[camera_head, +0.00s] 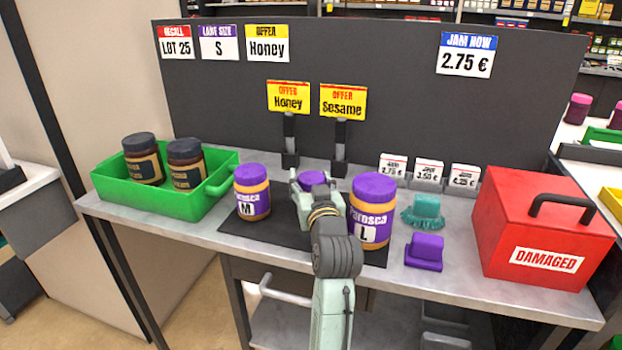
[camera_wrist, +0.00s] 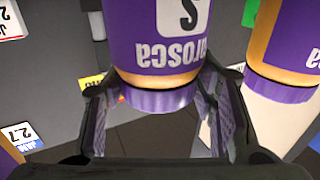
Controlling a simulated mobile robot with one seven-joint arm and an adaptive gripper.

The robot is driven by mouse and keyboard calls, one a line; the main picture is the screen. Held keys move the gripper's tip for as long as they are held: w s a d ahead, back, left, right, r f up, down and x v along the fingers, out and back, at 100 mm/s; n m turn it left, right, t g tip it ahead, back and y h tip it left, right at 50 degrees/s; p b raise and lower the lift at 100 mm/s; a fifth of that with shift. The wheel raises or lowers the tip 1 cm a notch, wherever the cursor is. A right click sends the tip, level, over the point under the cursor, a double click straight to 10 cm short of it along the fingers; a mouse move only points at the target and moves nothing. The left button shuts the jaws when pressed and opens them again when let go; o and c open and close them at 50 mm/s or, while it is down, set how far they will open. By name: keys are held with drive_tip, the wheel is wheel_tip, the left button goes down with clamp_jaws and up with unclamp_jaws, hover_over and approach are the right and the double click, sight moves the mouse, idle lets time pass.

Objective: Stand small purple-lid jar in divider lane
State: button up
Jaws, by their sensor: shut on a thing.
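The small purple-lid jar, with an S on its purple label (camera_wrist: 180,45), is between my gripper's fingers in the wrist view. The fingers close on its purple lid (camera_wrist: 160,99), and the jar appears inverted in that view. In the head view my gripper (camera_head: 315,184) is over the dark mat (camera_head: 240,226), between the jar marked M (camera_head: 252,192) and the jar marked L (camera_head: 372,210). Only the held jar's lid (camera_head: 311,177) shows there; my arm hides its body. I cannot tell whether its base touches the mat. Upright holders carry the Honey sign (camera_head: 288,97) and Sesame sign (camera_head: 342,102) behind.
A green crate (camera_head: 215,185) with two dark-lidded jars stands at left. A red DAMAGED box (camera_head: 545,228) stands at right. A teal brush (camera_head: 425,212), a purple block (camera_head: 425,251) and several small price cards (camera_head: 428,172) are right of the L jar.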

drive_tip(key=shift+f, duration=0.15)
drive_tip(key=o, duration=1.1)
drive_tip(key=shift+o, duration=0.2)
